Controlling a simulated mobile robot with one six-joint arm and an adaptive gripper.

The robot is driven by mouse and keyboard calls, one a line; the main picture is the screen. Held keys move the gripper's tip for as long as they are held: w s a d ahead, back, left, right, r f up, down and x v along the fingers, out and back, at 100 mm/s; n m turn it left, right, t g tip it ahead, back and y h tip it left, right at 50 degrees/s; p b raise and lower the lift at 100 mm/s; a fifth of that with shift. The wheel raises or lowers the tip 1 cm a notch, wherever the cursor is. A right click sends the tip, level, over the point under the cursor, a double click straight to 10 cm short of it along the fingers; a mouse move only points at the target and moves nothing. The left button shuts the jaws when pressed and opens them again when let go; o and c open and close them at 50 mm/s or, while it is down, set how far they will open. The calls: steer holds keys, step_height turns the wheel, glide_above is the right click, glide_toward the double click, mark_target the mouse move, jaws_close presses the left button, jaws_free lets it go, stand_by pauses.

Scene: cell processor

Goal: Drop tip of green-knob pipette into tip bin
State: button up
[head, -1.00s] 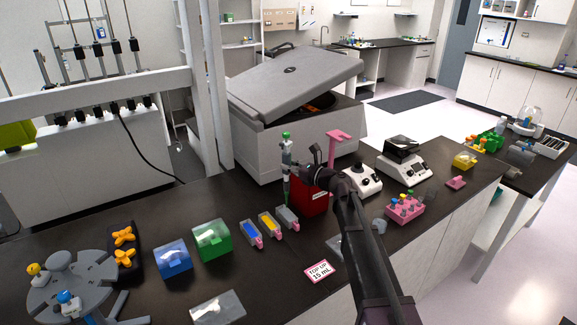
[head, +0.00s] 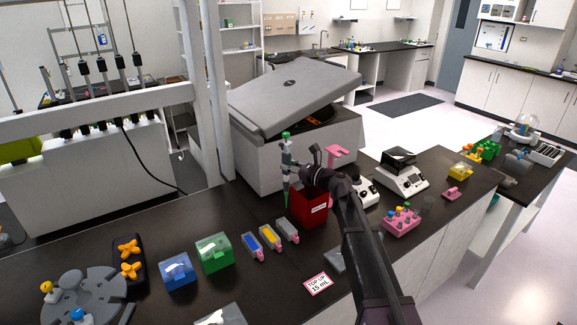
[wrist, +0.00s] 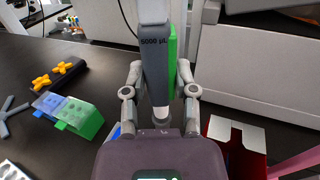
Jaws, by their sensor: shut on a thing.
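The green-knob pipette (head: 287,155) is upright in my gripper (head: 296,175), its green knob on top. In the wrist view my gripper (wrist: 158,88) is shut around its grey and green body (wrist: 156,60), marked 5000 µL. The lower end of the pipette hangs just left of the red tip bin (head: 312,211) in the head view. The tip is hard to make out there and is hidden behind my gripper in the wrist view. The red bin (wrist: 242,158), with white on its top, shows right of my gripper in the wrist view.
A pink stand (head: 338,154) rises behind the bin. A big grey machine (head: 290,95) with a raised lid stands behind. Small boxes with blue and yellow contents (head: 251,246) and a green box (head: 214,253) lie left. A scale (head: 403,177) stands right.

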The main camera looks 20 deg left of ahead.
steer(key=shift+c, duration=0.2)
steer(key=shift+f+b, duration=0.65)
steer(key=shift+s+a, duration=0.1)
